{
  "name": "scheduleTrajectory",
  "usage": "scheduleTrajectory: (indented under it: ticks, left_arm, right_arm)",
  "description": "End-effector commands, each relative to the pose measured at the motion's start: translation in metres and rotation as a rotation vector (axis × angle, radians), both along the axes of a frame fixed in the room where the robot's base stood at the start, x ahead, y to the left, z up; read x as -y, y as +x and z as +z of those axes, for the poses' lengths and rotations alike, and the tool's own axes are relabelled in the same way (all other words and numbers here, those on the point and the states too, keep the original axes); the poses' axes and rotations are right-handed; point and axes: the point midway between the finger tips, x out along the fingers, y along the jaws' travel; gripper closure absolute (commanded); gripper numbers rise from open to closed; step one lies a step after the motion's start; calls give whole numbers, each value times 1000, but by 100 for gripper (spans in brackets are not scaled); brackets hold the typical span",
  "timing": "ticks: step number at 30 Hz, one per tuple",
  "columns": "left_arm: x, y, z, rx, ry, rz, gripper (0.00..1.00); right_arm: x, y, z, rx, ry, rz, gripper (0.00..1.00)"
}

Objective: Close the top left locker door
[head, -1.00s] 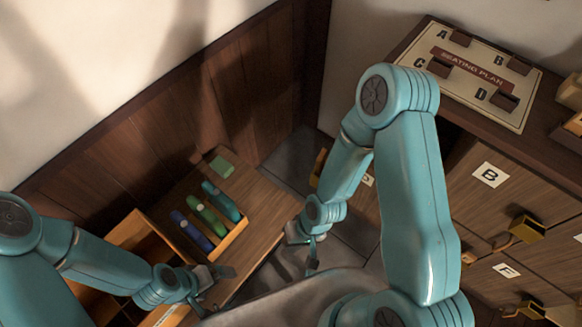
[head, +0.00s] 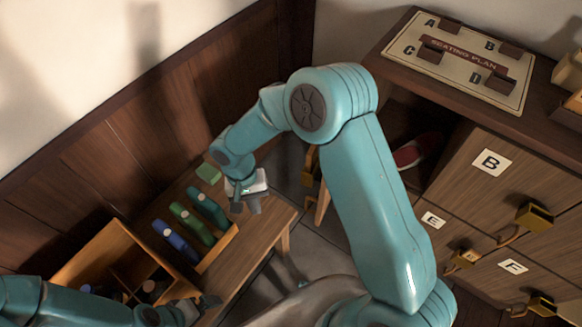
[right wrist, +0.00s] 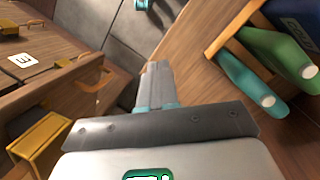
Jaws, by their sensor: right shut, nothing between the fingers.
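The top left compartment of the wooden locker (head: 455,165) stands open, with a red shoe (head: 418,150) inside. Its door (head: 321,205) is swung out to the left; my right arm hides most of it, leaving a strip and brass fitting visible. In the right wrist view, a wooden panel with a tan strap (right wrist: 60,85), apparently this door, is at the left. My right gripper (head: 251,204) is shut and empty, left of the door and apart from it, above the low table's edge. My left gripper (head: 205,303) is at the bottom; its jaws are unclear.
Locker doors B (head: 480,185), E (head: 432,220) and F (head: 512,267) look shut and have brass fittings. A seating plan board (head: 460,60) lies on top. The low table (head: 265,215) carries blue, green and teal bottles (head: 190,222) and a wooden box (head: 100,255).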

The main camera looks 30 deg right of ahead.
Motion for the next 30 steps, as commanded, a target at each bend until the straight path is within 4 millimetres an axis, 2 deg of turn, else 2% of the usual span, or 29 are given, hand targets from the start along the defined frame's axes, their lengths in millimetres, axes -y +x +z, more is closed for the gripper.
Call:
scheduleTrajectory:
  ticks: [1,2,5,6,10,12,14,17,20,30]
  left_arm:
    - [0,0,-15,0,0,0,0]
    - [0,0,-20,0,0,0,0]
    - [0,0,-38,0,0,0,0]
    - [0,0,-44,0,0,0,0]
    - [0,0,-56,0,0,0,0]
    - [0,0,-59,0,0,0,0]
    - [0,0,-60,0,0,0,0]
    - [0,0,-61,0,0,0,0]
    - [0,0,-63,0,0,0,0]
    - [0,0,-71,0,0,0,0]
  right_arm:
    - [3,15,5,18,-70,-32,100]
    - [7,23,14,25,-124,-62,100]
    - [20,48,54,79,-325,-197,100]
    - [25,56,73,110,-403,-261,100]
    - [35,65,128,199,-594,-454,100]
    - [38,65,147,230,-653,-523,100]
    - [40,64,157,244,-683,-560,100]
    - [44,63,159,253,-702,-582,100]
    - [52,60,149,250,-703,-582,100]
    - [93,47,90,246,-701,-579,100]
